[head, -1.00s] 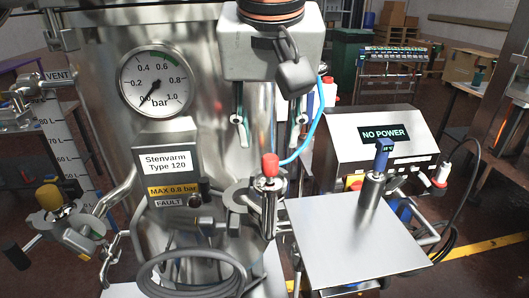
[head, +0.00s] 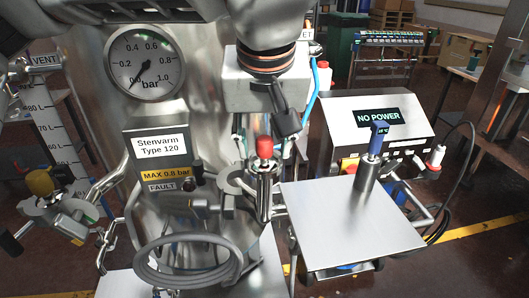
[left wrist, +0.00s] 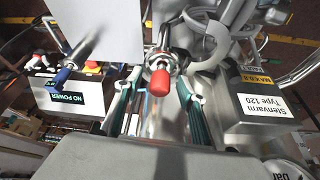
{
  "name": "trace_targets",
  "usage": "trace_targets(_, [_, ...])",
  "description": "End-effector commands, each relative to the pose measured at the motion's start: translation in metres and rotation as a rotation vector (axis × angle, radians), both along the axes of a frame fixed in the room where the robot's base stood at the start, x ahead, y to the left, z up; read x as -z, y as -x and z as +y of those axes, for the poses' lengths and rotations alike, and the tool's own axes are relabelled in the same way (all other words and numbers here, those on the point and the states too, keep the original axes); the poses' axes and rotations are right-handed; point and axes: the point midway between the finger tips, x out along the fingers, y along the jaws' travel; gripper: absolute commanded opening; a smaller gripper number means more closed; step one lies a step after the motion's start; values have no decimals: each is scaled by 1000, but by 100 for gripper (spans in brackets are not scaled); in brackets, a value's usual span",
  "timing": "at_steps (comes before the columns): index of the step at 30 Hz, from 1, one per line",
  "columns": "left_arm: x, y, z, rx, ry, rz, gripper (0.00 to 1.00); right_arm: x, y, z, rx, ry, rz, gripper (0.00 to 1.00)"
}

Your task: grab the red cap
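The red cap (head: 264,146) sits upright on top of a metal fitting (head: 264,185) at the front of the steel vessel. In the left wrist view the red cap (left wrist: 160,82) shows near the middle, between the fingertips in the picture. My left gripper (head: 262,149) comes down from above with its teal fingers spread, one on each side of the cap in the picture. The fingers also show in the left wrist view (left wrist: 157,84), apart with nothing gripped. I cannot tell whether they are level with the cap in depth. My right gripper is not in view.
A pressure gauge (head: 146,62) and a label box (head: 158,150) are on the vessel at left. A bare metal plate (head: 350,225) lies right of the fitting, with a blue-topped metal cylinder (head: 367,178) at its back. A NO POWER console (head: 372,120) stands behind. A grey hose (head: 190,275) coils in front.

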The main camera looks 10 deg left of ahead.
Motion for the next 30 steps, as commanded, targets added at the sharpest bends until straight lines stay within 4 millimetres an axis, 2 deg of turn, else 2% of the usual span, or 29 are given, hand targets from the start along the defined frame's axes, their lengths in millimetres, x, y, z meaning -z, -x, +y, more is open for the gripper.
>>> trace_targets(2, [0, 0, 0, 0, 0, 0, 37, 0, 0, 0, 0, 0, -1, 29])
trace_targets(6, [0, 0, 0, 0, 0, 0, 1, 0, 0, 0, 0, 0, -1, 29])
trace_targets(20, [-6, 0, 0, 0, 0, -2, 0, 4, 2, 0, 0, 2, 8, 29])
trace_targets(26, [-29, 0, 0, -2, 2, -6, 0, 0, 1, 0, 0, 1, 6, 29])
trace_targets(30, [-59, 0, 0, -2, 2, -7, 0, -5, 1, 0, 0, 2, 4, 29])
